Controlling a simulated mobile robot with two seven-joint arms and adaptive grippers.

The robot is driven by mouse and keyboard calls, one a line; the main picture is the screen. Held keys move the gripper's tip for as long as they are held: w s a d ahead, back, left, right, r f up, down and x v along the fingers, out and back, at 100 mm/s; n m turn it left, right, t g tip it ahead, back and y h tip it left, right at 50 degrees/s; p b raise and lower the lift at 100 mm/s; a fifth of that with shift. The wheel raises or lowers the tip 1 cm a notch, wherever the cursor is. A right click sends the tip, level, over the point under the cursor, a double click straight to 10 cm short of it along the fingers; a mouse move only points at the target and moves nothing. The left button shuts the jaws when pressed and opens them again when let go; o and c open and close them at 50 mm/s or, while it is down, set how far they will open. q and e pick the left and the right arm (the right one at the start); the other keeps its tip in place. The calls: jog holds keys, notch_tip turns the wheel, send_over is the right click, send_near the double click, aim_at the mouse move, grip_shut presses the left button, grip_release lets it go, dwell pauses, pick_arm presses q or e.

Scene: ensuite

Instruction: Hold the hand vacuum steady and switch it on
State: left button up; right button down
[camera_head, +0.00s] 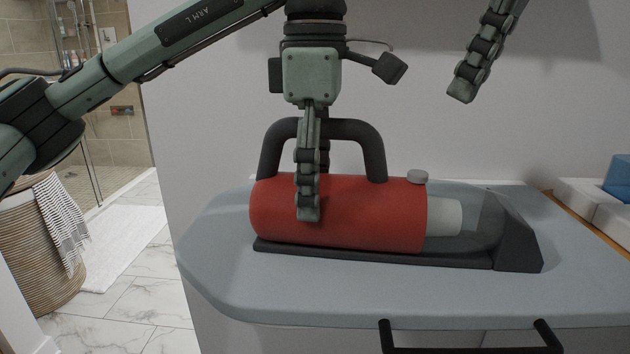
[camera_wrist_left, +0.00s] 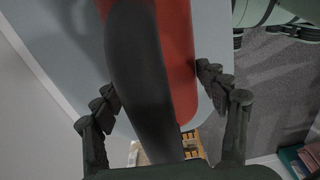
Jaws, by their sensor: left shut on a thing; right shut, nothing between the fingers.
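The hand vacuum (camera_head: 380,220) lies on the grey-blue board, red-bodied with a black arched handle (camera_head: 372,140), a clear front and a dark base. A pale round knob (camera_head: 417,177) stands on top near the front end of the red body. My left gripper (camera_head: 308,190) comes down over the body by the handle, one finger against its near side; the far finger is mostly hidden. In the left wrist view its fingers (camera_wrist_left: 158,80) flank the red body, with the handle between them. My right gripper (camera_head: 463,90) is shut and empty, above and right of the knob.
The board (camera_head: 220,250) has a rounded left end and a black rail (camera_head: 470,349) along the front. White boxes (camera_head: 590,195) and a blue one (camera_head: 619,178) stand at the right. A wicker basket (camera_head: 42,250) is on the floor at left. Air around the knob is clear.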

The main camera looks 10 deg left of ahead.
aim_at(424, 187)
jog(key=shift+w+a+f+n+t+y, duration=0.1)
jog(key=shift+a+f+n+t+y, duration=0.5)
jog(key=shift+f+n, duration=0.6)
jog(key=shift+a+f+n+t+y, duration=0.4)
jog(key=shift+f+n+t+y, duration=0.3)
jog(key=shift+f+n, duration=0.5)
jog(key=shift+w+a+f+n+t+y, duration=0.1)
jog(key=shift+a+f+n+t+y, duration=0.5)
jog(key=shift+f+n, duration=0.6)
jog(key=shift+d+f, duration=0.1)
jog(key=shift+f, duration=0.1)
jog(key=shift+f, duration=0.35)
